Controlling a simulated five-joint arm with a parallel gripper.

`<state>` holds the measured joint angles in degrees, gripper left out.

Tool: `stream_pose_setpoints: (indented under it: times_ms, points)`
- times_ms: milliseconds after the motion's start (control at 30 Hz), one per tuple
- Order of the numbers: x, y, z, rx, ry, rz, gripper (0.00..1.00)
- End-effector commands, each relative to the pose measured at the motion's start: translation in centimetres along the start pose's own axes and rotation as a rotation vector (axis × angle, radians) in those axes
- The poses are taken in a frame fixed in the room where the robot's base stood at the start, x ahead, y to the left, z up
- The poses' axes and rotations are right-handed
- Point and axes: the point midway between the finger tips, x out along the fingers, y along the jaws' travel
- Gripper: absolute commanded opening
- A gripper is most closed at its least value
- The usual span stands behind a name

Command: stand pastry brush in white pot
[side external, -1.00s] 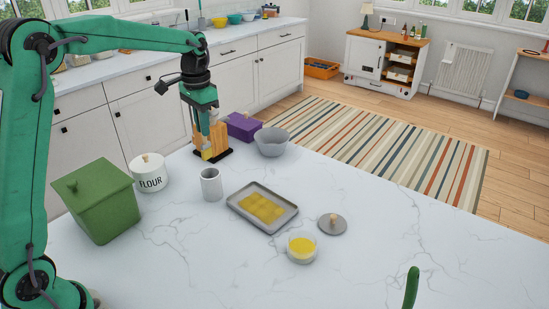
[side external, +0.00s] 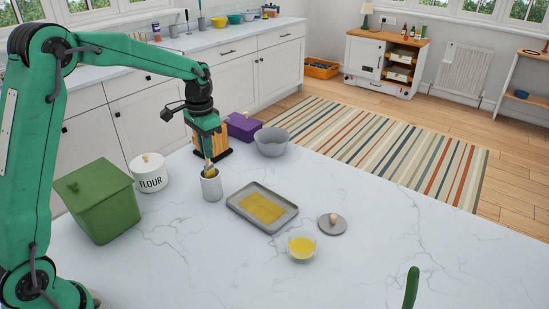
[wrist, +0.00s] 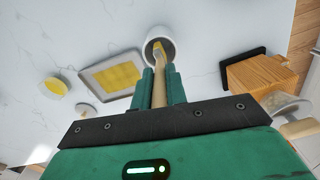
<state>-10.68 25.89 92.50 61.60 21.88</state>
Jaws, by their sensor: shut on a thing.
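The white pot (side external: 212,190) stands upright on the marble counter, and in the wrist view its round rim (wrist: 147,46) faces me. My gripper (side external: 208,161) is above the pot, shut on the pastry brush (side external: 210,173). In the wrist view my gripper's fingers (wrist: 160,78) clasp the wooden brush handle (wrist: 159,96), and the yellowish head points into the pot's mouth. The brush is near upright, its lower end within the rim. Whether it touches the pot's bottom is hidden.
A tray of yellow pastry (side external: 285,218) lies right of the pot. The flour jar (side external: 149,173) and green box (side external: 103,203) are left. A wooden block (side external: 222,141), purple box (side external: 243,127) and grey bowl (side external: 271,143) stand behind. A yellow-filled bowl (side external: 301,246) and a lid (side external: 333,224) are in front.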

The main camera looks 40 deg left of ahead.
Motion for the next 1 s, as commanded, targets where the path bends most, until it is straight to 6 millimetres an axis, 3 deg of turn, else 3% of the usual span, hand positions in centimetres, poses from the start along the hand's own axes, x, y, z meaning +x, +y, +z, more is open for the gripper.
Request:
stream_pose_setpoints:
  times_ms: [500, 967, 1000]
  points:
    - [3.2, 0.0, 0.0, 0.000, -0.001, 0.000, 0.00]
    - [3.6, 0.0, 0.0, 0.000, 0.000, 0.000, 0.00]
    - [3.6, 0.0, 0.0, 0.000, 0.000, 0.000, 0.18]
